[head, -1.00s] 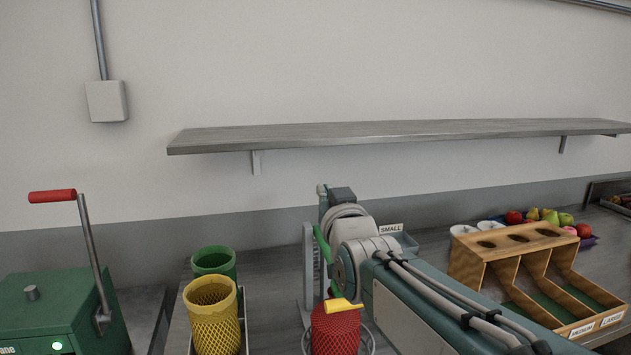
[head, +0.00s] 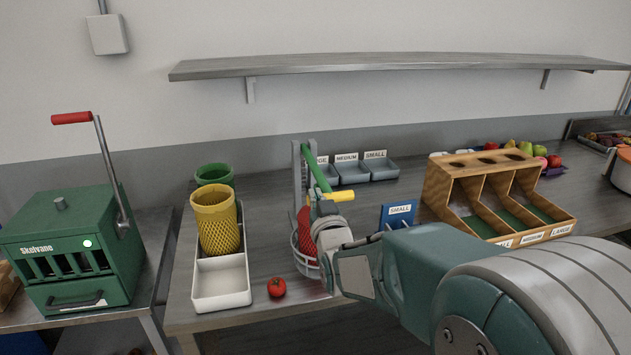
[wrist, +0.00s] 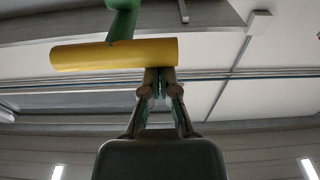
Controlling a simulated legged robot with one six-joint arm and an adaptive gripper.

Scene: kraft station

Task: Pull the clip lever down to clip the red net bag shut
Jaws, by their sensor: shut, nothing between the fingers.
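The clip lever is a green arm (head: 316,167) on a grey upright post (head: 297,180), slanting down to a yellow handle (head: 337,195). The red net bag (head: 304,226) hangs at the post within a wire ring (head: 298,255), partly hidden by my arm. My gripper shows in the wrist view (wrist: 162,75), its fingers shut and empty, tips at the lower edge of the yellow handle (wrist: 100,54); I cannot tell whether they touch. The green arm (wrist: 121,20) rises above the handle there. In the head view my wrist hides most of the gripper, just below the handle.
A white tray (head: 222,285) with yellow (head: 215,220) and green (head: 214,174) net tubes stands left. A tomato (head: 276,287) lies on the table. Labelled grey bins (head: 350,172) are behind, a blue SMALL sign (head: 398,213) and wooden sorter (head: 448,190) right. A green machine (head: 70,245) stands far left.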

